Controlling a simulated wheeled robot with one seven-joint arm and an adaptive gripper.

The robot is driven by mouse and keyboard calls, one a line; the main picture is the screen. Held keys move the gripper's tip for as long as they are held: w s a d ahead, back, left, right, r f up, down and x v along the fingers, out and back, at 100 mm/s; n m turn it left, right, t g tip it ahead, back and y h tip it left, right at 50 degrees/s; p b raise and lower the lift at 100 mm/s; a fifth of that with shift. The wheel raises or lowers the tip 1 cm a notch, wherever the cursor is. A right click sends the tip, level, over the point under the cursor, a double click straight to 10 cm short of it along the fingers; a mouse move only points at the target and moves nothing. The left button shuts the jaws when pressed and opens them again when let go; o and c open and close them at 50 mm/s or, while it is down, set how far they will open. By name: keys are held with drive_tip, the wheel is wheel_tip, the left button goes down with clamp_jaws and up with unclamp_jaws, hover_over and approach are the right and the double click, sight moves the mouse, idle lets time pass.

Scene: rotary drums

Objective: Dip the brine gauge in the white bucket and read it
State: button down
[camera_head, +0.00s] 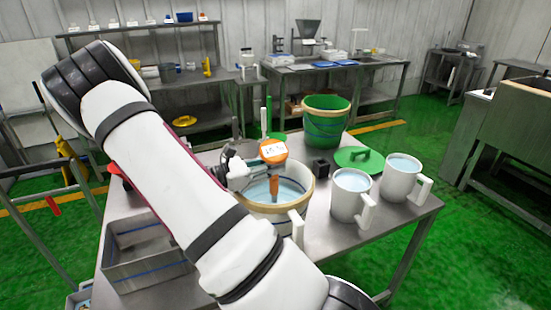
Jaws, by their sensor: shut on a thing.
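The brine gauge (273,151) has an orange head with a small white display and an orange-brown stem pointing down. The display's figures are too small to read surely. The white bucket (262,208) has a tan rim and pale blue liquid inside, and stands on the metal table. The stem is over the bucket's opening, its lower end at or in the liquid; I cannot tell how deep. My gripper (255,166) is at the left of the gauge, shut on it, partly hidden by my white arm. The arm also hides the bucket's left side.
Two white jugs of liquid (350,192) (402,175) stand right of the bucket. A green bucket (325,125), a green lid (359,158) and a small black block (321,167) are behind. A grey metal bin (140,265) is at the left. The front right tabletop is clear.

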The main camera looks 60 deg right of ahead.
wheel_tip(320, 180, up, 17)
drive_tip(key=p, duration=0.7)
idle(0.5)
drive_tip(key=shift+w, duration=0.15)
idle(0.8)
